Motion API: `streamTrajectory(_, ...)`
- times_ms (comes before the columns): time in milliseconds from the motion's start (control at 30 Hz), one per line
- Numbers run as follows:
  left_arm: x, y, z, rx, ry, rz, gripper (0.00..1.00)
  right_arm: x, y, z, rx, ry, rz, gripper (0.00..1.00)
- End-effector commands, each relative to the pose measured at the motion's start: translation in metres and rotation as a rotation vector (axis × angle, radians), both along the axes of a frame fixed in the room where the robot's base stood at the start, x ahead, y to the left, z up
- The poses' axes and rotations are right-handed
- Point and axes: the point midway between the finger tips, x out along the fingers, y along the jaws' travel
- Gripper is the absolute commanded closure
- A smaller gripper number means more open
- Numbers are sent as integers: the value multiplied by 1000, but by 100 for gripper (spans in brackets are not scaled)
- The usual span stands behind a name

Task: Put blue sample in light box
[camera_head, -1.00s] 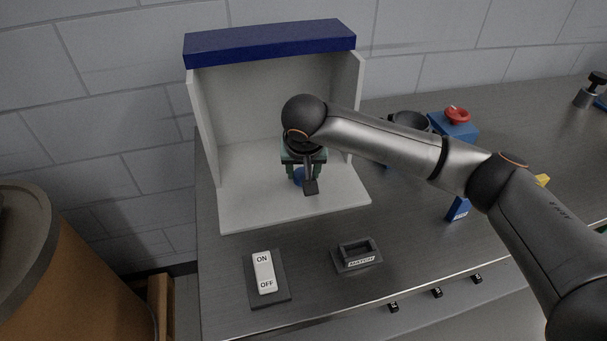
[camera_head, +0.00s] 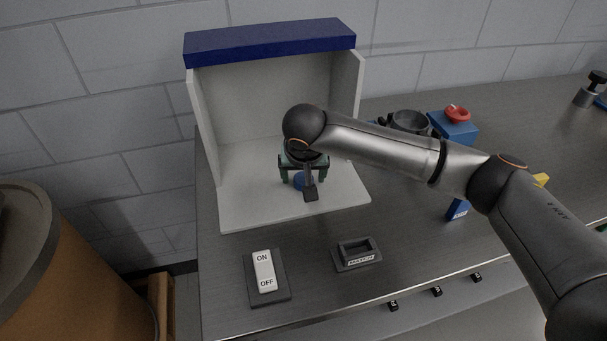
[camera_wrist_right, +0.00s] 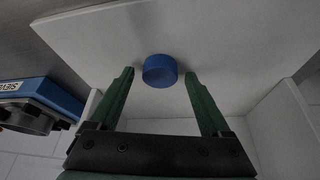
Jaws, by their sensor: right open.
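The light box (camera_head: 235,212) is a white open-fronted booth with a dark blue top bar (camera_head: 270,42). The blue sample (camera_head: 299,181), a short round disc, rests on its white floor, partly hidden by my wrist. My right gripper (camera_head: 304,182) reaches into the box above the sample, with its green fingers spread. In the right wrist view the blue sample (camera_wrist_right: 160,70) lies just beyond and between the two open fingertips (camera_wrist_right: 158,72), with gaps on both sides. My left gripper is not in view.
An ON/OFF rocker switch (camera_head: 264,272) and a tray labelled MATCH (camera_head: 357,254) sit in front of the box. A blue device with a red knob (camera_head: 457,114) stands at right beside a dark bowl (camera_head: 410,122). An orange-brown drum (camera_head: 70,270) stands at left.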

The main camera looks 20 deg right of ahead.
Motion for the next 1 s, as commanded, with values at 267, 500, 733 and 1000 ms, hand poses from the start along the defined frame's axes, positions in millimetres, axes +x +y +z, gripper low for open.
streamTrajectory(267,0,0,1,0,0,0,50,-9,3,27,2,-4,1,18)
streamTrajectory(500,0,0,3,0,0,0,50,-30,9,75,2,-4,3,18)
streamTrajectory(733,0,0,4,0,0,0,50,-44,12,106,1,-1,0,18)
streamTrajectory(1000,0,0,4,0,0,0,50,-48,12,113,0,0,-1,18)
